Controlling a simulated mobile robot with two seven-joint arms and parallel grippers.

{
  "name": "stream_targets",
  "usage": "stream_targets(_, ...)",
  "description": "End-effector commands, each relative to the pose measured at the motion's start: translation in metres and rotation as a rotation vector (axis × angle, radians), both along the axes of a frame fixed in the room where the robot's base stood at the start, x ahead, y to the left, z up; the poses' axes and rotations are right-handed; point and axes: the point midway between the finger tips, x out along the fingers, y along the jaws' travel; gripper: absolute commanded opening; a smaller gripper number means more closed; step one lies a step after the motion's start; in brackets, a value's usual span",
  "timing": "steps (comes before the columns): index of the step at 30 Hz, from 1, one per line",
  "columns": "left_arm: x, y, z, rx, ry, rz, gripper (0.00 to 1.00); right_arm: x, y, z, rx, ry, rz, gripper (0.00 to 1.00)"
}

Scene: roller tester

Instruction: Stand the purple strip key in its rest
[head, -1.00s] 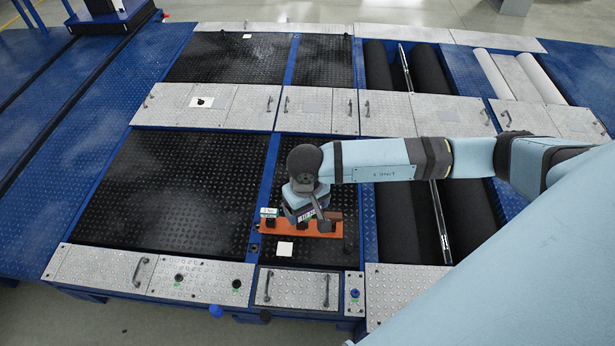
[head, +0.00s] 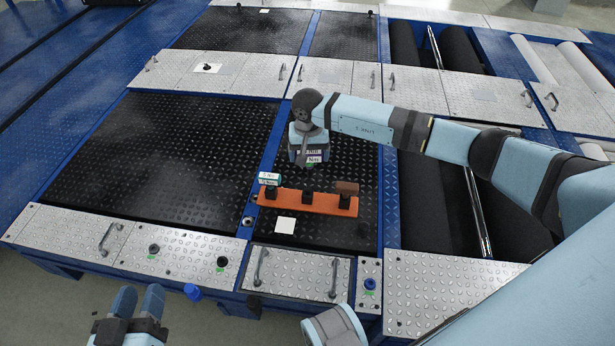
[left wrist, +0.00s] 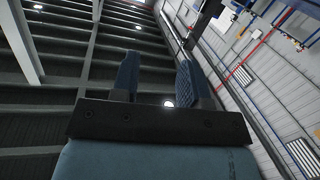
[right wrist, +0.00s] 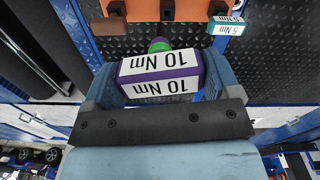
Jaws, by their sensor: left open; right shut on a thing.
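The purple strip key (right wrist: 160,75), with white "10 Nm" labels and a green end, is held between the fingers of my right gripper (right wrist: 160,88). In the head view my right gripper (head: 309,152) is just beyond the orange rest (head: 325,207), and the key is apart from it. The rest has several black holders. A teal key (head: 268,180) is at its left holder and a brown key (head: 347,188) at its right. The middle holder (head: 307,197) looks empty. My left gripper (head: 139,299) is open and empty at the front, away from the rest.
The rest lies on a black tread plate (head: 345,160) beside a white square (head: 285,225). Silver panels with handles (head: 295,272) line the front edge, with knobs nearby. Dark rollers (head: 425,205) are at right. The left tread plate (head: 160,155) is clear.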

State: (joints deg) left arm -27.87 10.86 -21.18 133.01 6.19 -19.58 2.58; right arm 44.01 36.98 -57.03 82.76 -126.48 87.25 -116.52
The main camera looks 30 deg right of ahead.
Motion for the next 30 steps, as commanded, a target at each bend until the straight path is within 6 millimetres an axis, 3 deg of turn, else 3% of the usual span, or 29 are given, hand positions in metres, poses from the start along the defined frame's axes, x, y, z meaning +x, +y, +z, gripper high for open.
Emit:
stream_targets(1,0.000,-0.002,-0.020,-0.016,-0.021,-0.008,0.41,0.009,-0.003,-0.028,0.003,-0.001,-0.024,0.26)
stream_targets(6,-0.004,-0.009,-0.027,-0.064,-0.078,-0.034,0.41,0.032,-0.013,-0.062,0.015,0.000,-0.098,0.26)
stream_targets(10,-0.007,-0.012,-0.030,-0.092,-0.108,-0.050,0.41,0.044,-0.019,-0.077,0.022,0.002,-0.139,0.26)
stream_targets(30,-0.010,-0.015,-0.027,-0.114,-0.129,-0.063,0.41,0.053,-0.023,-0.083,0.027,0.004,-0.170,0.26)
